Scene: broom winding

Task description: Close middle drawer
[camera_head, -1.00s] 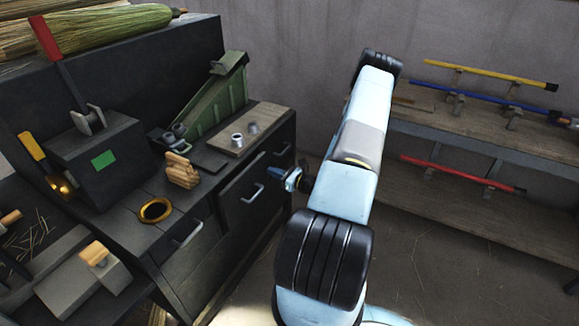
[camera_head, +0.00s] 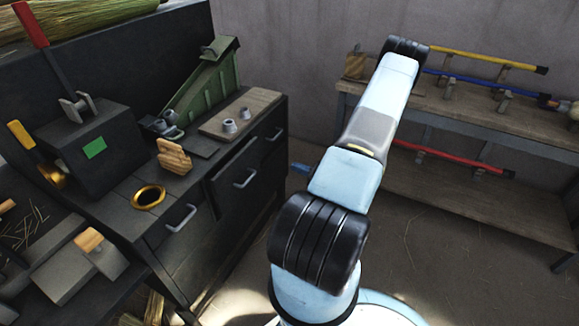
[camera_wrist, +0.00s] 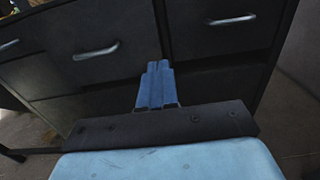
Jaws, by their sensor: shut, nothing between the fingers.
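The dark workbench cabinet (camera_head: 190,262) has a row of drawers with metal bar handles. The middle drawer (camera_head: 232,192) lies between the near and far drawers. Its front seems to stand slightly proud of the cabinet, but I cannot tell by how much. Its handle (camera_wrist: 97,52) shows left of centre in the wrist view. My gripper (camera_wrist: 157,68) is shut and empty, with its blue fingers pointing at the cabinet front near the divider right of the middle drawer. I cannot tell whether they touch it. In the head view my arm hides most of the gripper.
The near drawer handle (camera_head: 180,218) and far drawer handle (camera_head: 274,135) flank the middle one. A gold ring (camera_head: 149,197), wooden block (camera_head: 174,157) and green ramp (camera_head: 207,90) stand on the bench top. A rack (camera_head: 480,118) with coloured poles stands right. Floor between is clear.

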